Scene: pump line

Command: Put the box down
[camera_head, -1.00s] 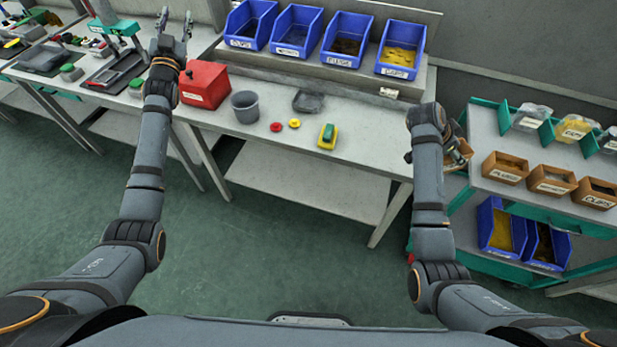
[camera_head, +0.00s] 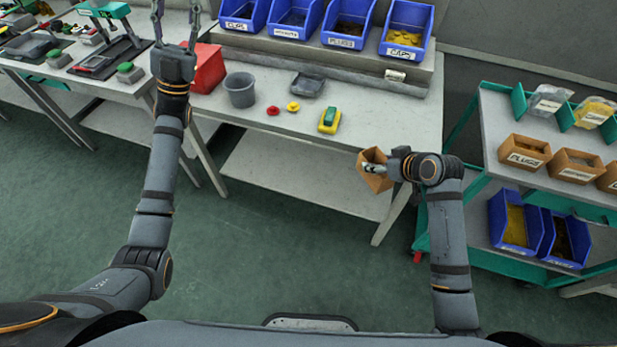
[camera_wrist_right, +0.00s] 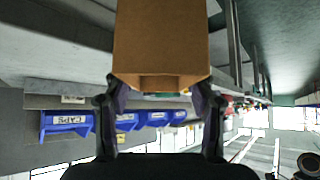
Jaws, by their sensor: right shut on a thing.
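The brown cardboard box (camera_head: 378,183) hangs in my right gripper (camera_head: 376,168), just in front of the right end of the workbench (camera_head: 390,112), apart from the cart. In the right wrist view the box (camera_wrist_right: 160,42) fills the top middle, with the two fingers of my right gripper (camera_wrist_right: 160,95) shut on its near end. What the box holds is hidden. My left gripper (camera_head: 176,25) is open and empty, raised at the left in front of the bench, its fingers spread and pointing up in the picture.
A red bin (camera_head: 208,70), a grey cup (camera_head: 240,90), a dark tray (camera_head: 306,85), red and yellow buttons and a yellow-green block (camera_head: 329,120) sit on the bench. Blue bins (camera_head: 406,30) line its back. A green-grey cart (camera_head: 492,118) with several brown boxes stands right. The bench's front right is clear.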

